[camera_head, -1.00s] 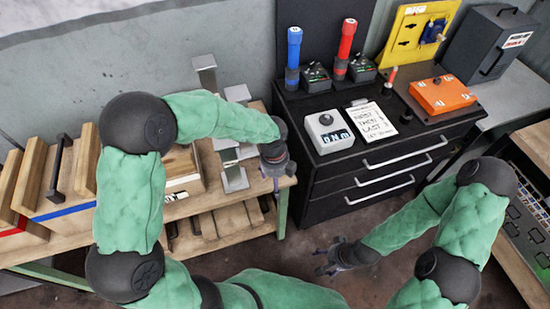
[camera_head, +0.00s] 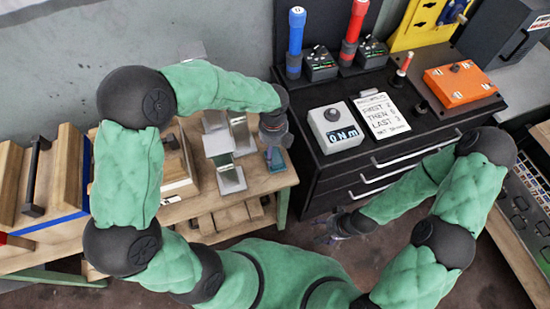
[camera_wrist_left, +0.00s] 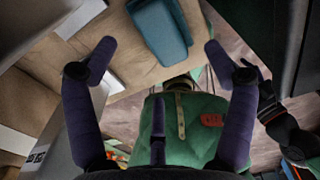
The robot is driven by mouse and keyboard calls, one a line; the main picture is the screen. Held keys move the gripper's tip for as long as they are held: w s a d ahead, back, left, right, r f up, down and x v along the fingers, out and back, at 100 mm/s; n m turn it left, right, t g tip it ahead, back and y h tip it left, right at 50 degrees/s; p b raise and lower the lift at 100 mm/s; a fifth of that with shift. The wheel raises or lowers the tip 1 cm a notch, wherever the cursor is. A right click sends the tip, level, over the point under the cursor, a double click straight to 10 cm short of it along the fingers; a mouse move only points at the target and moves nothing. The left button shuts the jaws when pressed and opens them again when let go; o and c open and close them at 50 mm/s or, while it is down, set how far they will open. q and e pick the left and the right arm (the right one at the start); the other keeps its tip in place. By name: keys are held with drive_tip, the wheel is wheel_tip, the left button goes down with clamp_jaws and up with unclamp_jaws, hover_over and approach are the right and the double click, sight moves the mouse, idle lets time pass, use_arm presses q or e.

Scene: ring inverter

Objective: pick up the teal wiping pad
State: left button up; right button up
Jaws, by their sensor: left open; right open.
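The teal wiping pad (camera_head: 275,159) lies on the right end of the wooden bench, partly hidden under my left gripper in the head view. In the left wrist view the teal pad (camera_wrist_left: 160,32) is a rounded block on the wood, cut off by the top edge. My left gripper (camera_head: 274,147) is open above the pad. In the wrist view its fingertips (camera_wrist_left: 158,50) are spread on either side of the pad, apart from it and with nothing between them. My right gripper (camera_head: 327,227) is open and empty, low in front of the black drawer cabinet.
Metal blocks (camera_head: 222,144) stand on the bench left of the pad. The black drawer cabinet (camera_head: 316,170) rises close on the right, carrying a grey meter (camera_head: 335,128), a note card (camera_head: 382,116) and an orange box (camera_head: 459,85). Wooden cases (camera_head: 62,170) fill the bench's left.

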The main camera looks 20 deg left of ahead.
sight(273, 156)
use_arm(q)
drive_tip(key=f+b, duration=0.1)
drive_tip(key=f, duration=0.1)
drive_tip(key=f+b, duration=0.1)
drive_tip(key=f, duration=0.1)
drive_tip(key=f+b, duration=0.1)
drive_tip(key=f, duration=0.1)
drive_tip(key=shift+w+a+f, duration=0.25)
drive_tip(key=shift+r, duration=0.1)
drive_tip(key=c, duration=1.3)
